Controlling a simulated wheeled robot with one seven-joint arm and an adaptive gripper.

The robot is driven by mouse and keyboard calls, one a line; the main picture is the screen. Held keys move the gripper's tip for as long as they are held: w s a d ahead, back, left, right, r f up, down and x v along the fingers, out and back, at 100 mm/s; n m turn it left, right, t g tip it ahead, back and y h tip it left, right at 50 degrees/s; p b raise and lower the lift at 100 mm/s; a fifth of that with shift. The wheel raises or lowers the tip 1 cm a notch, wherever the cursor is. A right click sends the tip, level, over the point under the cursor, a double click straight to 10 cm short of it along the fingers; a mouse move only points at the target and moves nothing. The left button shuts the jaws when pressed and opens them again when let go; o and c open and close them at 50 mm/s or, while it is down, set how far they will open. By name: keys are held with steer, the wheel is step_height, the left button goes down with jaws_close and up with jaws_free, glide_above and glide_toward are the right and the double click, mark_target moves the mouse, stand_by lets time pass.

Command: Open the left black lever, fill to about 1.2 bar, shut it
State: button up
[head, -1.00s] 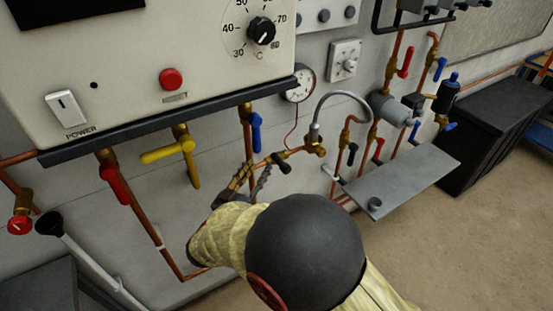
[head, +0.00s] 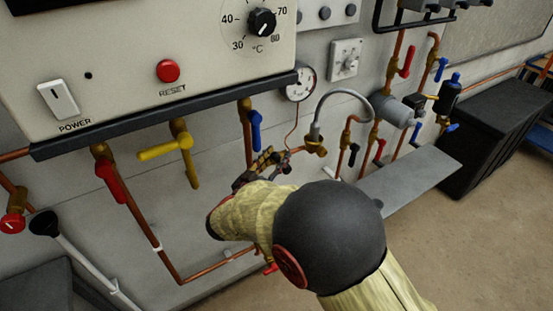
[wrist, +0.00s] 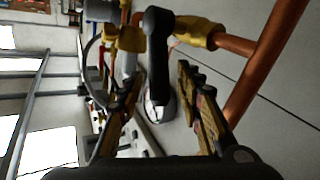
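The left black lever (head: 287,169) sits on a brass valve at the left end of the grey braided hose (head: 318,108). In the wrist view the lever (wrist: 157,60) stands between my finger lines, near the fingertips. My gripper (head: 268,160) is open around it; the wrist view shows the fingers (wrist: 158,95) apart, with gaps on both sides. In the head view my wrist and fingers partly hide the valve. The round pressure gauge (head: 300,84) hangs above; its needle is too small to read. A second black lever (head: 354,154) is further right.
A blue lever (head: 255,130), a yellow lever (head: 165,151) and a red lever (head: 112,180) hang under the boiler (head: 120,60) to the left. A grey shelf (head: 410,182) juts out at the right. A black chest (head: 500,140) stands beyond it.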

steer(key=shift+c, duration=0.4)
steer(key=c, duration=0.7)
jaws_close()
